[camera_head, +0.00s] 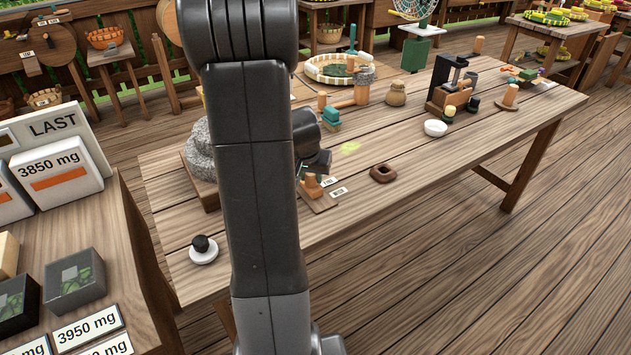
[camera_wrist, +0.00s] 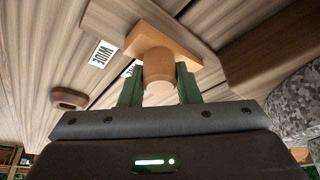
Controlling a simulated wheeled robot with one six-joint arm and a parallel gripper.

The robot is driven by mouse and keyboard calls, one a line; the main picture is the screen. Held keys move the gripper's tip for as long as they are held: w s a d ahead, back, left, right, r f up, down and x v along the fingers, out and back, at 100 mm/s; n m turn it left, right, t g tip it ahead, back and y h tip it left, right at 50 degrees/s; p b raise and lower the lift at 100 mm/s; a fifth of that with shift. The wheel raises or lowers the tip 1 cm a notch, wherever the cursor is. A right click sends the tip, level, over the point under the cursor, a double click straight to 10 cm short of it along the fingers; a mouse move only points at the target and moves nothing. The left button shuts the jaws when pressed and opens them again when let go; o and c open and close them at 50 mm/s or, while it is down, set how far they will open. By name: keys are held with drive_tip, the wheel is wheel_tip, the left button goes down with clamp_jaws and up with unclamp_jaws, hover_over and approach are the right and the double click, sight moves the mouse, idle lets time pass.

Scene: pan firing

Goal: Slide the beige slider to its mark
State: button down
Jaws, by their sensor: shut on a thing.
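The beige slider (camera_head: 312,187) sits on a small wooden board (camera_head: 318,203) on the workbench. In the wrist view the slider's square block (camera_wrist: 150,30) carries a round knob (camera_wrist: 158,66). The green fingers of my gripper (camera_wrist: 160,82) are closed on both sides of this knob. In the head view my gripper (camera_head: 316,168) is at the slider, partly behind my arm. Two white labels (camera_head: 329,181) (camera_head: 338,192) lie beside the slider. One label (camera_wrist: 102,53) reads WIDE; the other (camera_wrist: 128,70) is partly hidden. I cannot make out a separate mark.
A grey stone piece (camera_head: 199,150) is at left, partly behind my arm. The bench front right of the dish is clear.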

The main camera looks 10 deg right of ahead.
drive_tip(key=shift+w+a, duration=0.2)
drive_tip(key=shift+w, duration=0.3)
drive_tip(key=shift+r, duration=0.1)
drive_tip(key=c, duration=1.1)
unclamp_jaws()
drive_tip(key=shift+w, duration=0.1)
drive_tip(key=shift+o, duration=0.2)
drive_tip(key=v, duration=1.3)
drive_tip(key=shift+s+a+r+p, duration=0.15)
drive_tip(key=shift+s+r+p, duration=0.1)
drive_tip(key=shift+p, duration=0.1)
